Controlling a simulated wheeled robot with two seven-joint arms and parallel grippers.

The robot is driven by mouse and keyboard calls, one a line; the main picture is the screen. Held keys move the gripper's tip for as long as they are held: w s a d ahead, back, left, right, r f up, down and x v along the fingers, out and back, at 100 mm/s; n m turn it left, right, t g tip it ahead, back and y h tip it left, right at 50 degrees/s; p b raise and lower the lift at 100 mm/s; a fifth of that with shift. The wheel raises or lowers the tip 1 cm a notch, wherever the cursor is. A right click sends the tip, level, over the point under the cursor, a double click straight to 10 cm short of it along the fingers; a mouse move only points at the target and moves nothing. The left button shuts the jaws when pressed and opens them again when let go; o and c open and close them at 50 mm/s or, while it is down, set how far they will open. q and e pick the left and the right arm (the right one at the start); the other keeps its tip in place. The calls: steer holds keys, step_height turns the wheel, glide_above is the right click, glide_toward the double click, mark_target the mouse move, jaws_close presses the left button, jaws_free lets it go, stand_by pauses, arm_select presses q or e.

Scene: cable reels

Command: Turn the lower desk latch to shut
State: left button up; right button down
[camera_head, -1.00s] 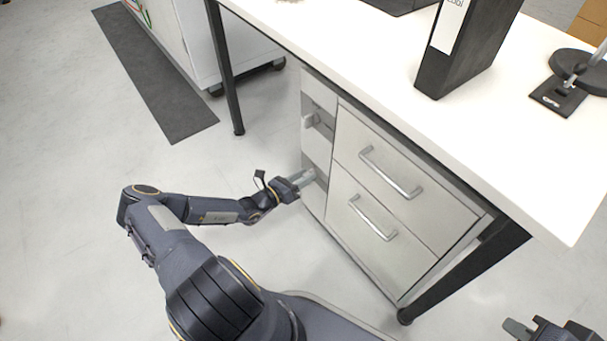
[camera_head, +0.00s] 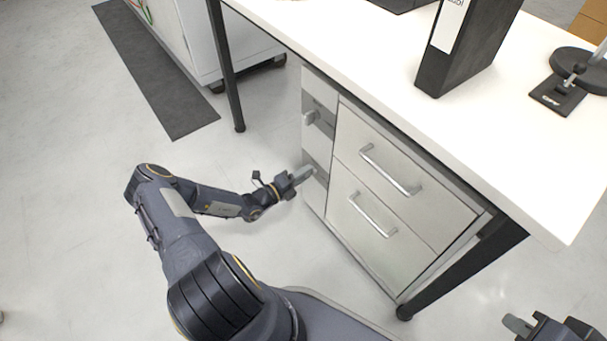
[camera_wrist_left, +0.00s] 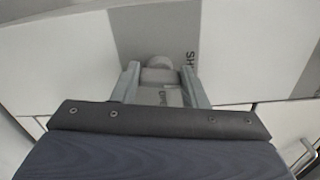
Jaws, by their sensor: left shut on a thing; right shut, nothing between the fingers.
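The lower desk latch (camera_wrist_left: 160,75) is a small grey knob on a grey plate (camera_wrist_left: 190,18) on the narrow left panel of the drawer unit. In the left wrist view, its rounded end shows between the fingers of my left gripper (camera_wrist_left: 162,88), which is shut on it. In the head view, my left gripper (camera_head: 302,175) covers most of this latch. My right gripper (camera_head: 520,327) is at the bottom right, shut and empty, away from the desk.
The upper latch (camera_head: 310,118) sits above on the same panel. Two drawers with bar handles (camera_head: 390,170) are to the right. The white desktop (camera_head: 520,130) overhangs them and carries a black binder (camera_head: 465,55). A desk leg (camera_head: 228,80) stands left. The floor beside my left arm is clear.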

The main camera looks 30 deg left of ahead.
arm_select(q)
steer(key=shift+f+n, duration=0.1)
steer(key=shift+n, duration=0.9)
steer(key=o, duration=1)
steer(key=shift+c, duration=0.2)
steer(key=shift+s+a, duration=0.1)
steer(key=p+v, duration=0.2)
steer(key=v, duration=0.5)
steer(key=shift+s, duration=0.35)
